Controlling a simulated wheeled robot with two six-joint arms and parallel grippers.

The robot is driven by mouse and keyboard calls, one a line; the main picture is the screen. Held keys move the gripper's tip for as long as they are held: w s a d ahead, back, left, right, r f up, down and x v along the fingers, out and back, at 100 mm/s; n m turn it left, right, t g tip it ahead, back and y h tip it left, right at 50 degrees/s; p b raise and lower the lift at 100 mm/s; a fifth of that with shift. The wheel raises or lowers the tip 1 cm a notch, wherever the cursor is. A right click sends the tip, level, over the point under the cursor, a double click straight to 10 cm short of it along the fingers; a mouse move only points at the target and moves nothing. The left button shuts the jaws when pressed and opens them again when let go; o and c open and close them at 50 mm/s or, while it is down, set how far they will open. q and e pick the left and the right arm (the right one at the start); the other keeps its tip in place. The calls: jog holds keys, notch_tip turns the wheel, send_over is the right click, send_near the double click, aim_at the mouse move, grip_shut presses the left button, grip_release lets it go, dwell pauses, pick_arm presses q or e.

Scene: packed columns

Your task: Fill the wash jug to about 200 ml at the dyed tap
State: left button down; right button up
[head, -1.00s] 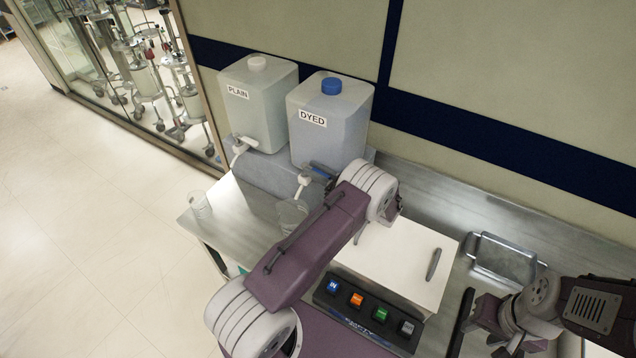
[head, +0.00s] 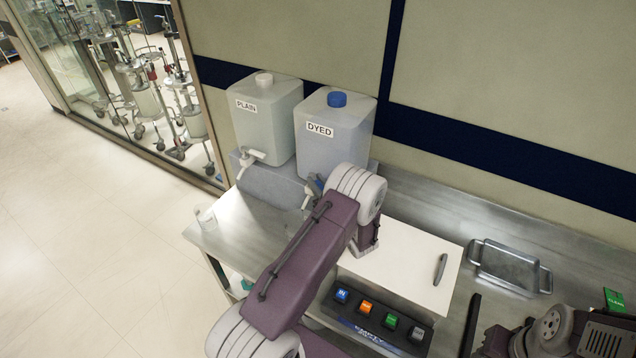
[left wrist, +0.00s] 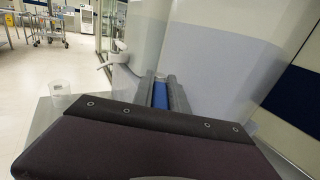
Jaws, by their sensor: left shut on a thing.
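The dyed tank (head: 335,135), with a blue cap and a DYED label, stands on a raised block against the wall. Its white tap (head: 309,200) points down at the front. My left gripper (head: 314,184) is at this tap, partly hidden by my arm. In the left wrist view its dark fingers are shut on the blue tap lever (left wrist: 160,95). No jug shows clearly under the tap; my left arm covers that spot. A clear vessel (head: 206,219) stands at the bench's left end, also in the left wrist view (left wrist: 60,89). My right gripper (head: 474,322) is partly cut off at the lower edge.
The plain tank (head: 264,125), white-capped, stands left of the dyed one with its own tap (head: 250,157). A white-topped unit (head: 405,265) with coloured buttons lies right of my left arm. A metal tray (head: 508,266) and a green sign (head: 616,299) are farther right.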

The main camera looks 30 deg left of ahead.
pick_arm(q)
jog(key=shift+w+r, duration=0.1)
jog(key=shift+r, duration=0.15)
jog(key=c, duration=1.6)
grip_release()
jog(key=shift+o, duration=1.4)
jog(key=shift+a, duration=0.1)
jog(key=shift+f, duration=0.15)
jog(key=b+v, duration=0.3)
jog(key=v, duration=0.6)
jog(key=shift+a, duration=0.1)
